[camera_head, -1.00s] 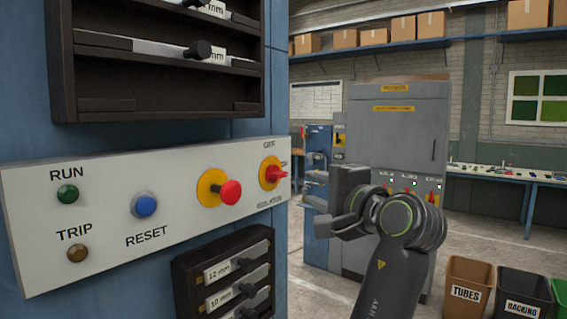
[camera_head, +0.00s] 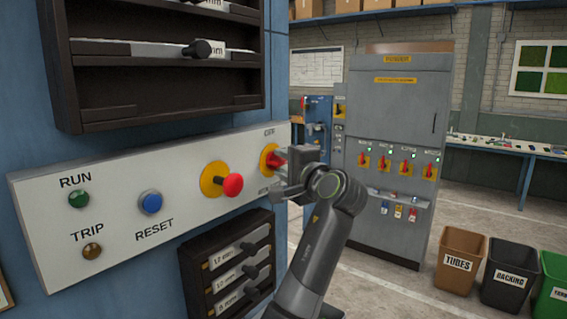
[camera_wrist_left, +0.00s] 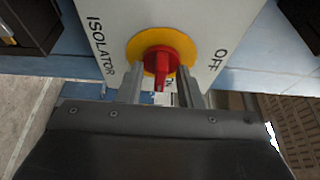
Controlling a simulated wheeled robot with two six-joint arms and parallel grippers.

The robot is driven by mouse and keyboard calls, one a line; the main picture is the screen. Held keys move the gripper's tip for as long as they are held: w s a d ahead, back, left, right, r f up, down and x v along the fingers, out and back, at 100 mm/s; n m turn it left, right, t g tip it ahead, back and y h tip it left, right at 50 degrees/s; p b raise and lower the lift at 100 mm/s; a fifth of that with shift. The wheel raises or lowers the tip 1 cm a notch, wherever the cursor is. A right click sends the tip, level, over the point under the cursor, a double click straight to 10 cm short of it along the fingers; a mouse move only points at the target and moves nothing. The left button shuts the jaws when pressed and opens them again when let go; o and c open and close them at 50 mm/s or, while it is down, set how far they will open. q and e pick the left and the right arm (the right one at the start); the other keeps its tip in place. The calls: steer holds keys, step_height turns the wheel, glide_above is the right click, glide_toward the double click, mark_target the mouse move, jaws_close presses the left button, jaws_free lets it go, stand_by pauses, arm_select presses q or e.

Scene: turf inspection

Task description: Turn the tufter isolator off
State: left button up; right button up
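The isolator is a red rotary knob on a yellow disc (camera_head: 268,161) at the right end of the light grey control panel (camera_head: 120,229). OFF is printed above it in the head view. In the left wrist view the red knob (camera_wrist_left: 160,62) has its handle pointing down, toward partly hidden lettering; OFF is at the right and ISOLATOR at the left. My left gripper (camera_head: 282,175) is in front of the isolator, covering part of it. In the left wrist view its open fingers (camera_wrist_left: 159,82) are on either side of the handle, with gaps visible. My right gripper is not in view.
A red push button on yellow (camera_head: 232,185) and a blue RESET button (camera_head: 150,202) are left of the isolator. A dark gauge rack (camera_head: 194,270) is below. A grey power cabinet (camera_head: 395,125) with similar red switches stands behind. Bins (camera_head: 461,243) stand at right.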

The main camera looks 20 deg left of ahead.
arm_select(q)
jaws_close()
steer(key=shift+f, duration=0.1)
